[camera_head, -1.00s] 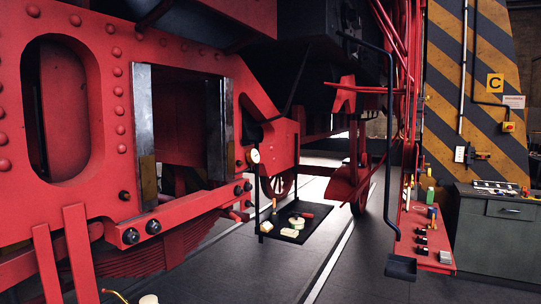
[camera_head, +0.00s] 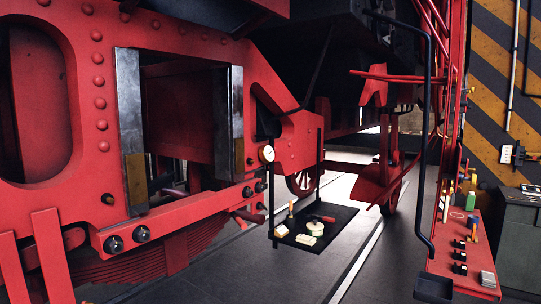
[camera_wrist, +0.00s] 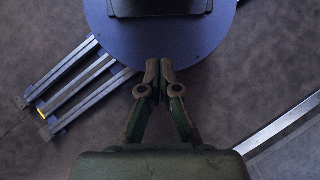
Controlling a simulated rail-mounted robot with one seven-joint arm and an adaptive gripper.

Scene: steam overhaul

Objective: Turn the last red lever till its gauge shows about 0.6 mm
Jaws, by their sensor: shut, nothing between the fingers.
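A round white gauge (camera_head: 266,153) sits on the red locomotive frame, right of the tall grey metal guides. Its dial is too small to read. A short red lever-like bar (camera_head: 249,216) sticks out low on the frame, left of and below the gauge. I cannot tell for sure that it is the lever in question. My gripper (camera_wrist: 159,66) shows only in the wrist view. It is shut and empty, with its fingertips together over a blue disc, above the grey floor. Neither gauge nor lever shows in the wrist view.
A dark hanging tray (camera_head: 345,218) holds pale blocks, a round tin and a red-handled tool. A red panel (camera_head: 470,272) with black knobs stands at right, beside a bent black pipe (camera_head: 428,130). A wheel (camera_head: 301,183) stands behind the tray. The floor between is clear.

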